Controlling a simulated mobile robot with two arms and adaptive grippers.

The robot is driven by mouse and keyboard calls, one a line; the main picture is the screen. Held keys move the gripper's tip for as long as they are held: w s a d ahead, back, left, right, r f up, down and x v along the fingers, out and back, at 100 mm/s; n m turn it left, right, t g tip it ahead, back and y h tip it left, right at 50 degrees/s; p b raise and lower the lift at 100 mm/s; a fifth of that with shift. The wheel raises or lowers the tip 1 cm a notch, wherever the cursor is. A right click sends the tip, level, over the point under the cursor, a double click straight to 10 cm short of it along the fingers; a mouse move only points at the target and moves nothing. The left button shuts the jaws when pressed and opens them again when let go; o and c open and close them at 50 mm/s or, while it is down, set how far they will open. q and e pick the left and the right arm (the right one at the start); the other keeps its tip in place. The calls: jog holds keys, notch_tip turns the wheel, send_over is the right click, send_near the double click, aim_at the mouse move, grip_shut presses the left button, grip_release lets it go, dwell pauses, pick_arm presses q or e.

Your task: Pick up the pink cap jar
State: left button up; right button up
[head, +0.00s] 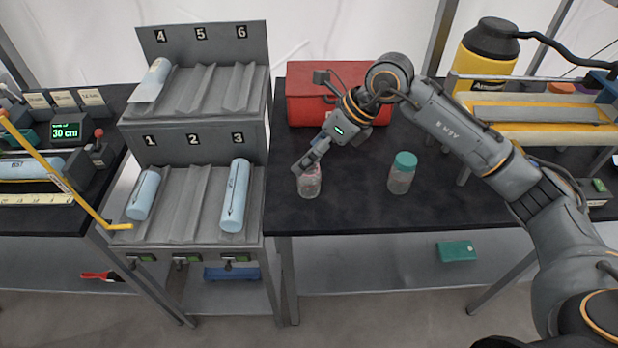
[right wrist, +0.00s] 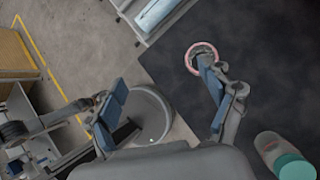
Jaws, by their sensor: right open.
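The pink cap jar (head: 310,187) is a small clear jar standing on the black tabletop near its front edge in the head view, its top partly hidden by my right gripper (head: 311,160). In the right wrist view the pink cap jar (right wrist: 191,57) shows as a pink ring beside the tip of the right-hand finger, not midway between the fingers. My right gripper (right wrist: 163,72) is open, with nothing between its fingers. Whether the finger touches the jar, I cannot tell. My left gripper is not in view.
A green-capped jar (head: 402,173) stands to the right, also in the right wrist view (right wrist: 292,166). A red box (head: 304,104) is behind the arm. A grey rack (head: 262,185) with blue rolls is left. A yellow-black container (head: 487,55) is back right.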

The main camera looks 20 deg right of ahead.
aim_at(312, 175)
jog(key=w+d+h, duration=0.1)
jog(key=d+h, duration=0.2)
jog(key=d, duration=0.3)
jog(key=p+x, duration=0.2)
jog(key=x, duration=0.6)
jog(key=shift+a, duration=0.1)
jog(key=p+x, duration=0.1)
jog(key=x, duration=0.1)
jog(key=p+x, duration=0.1)
jog(key=x, duration=0.1)
jog(key=shift+w+a+f+p, duration=0.2)
jog(key=shift+w+a+p, duration=0.1)
jog(key=shift+a, duration=0.2)
jog(key=shift+f, duration=0.3)
jog(key=c, duration=1.2)
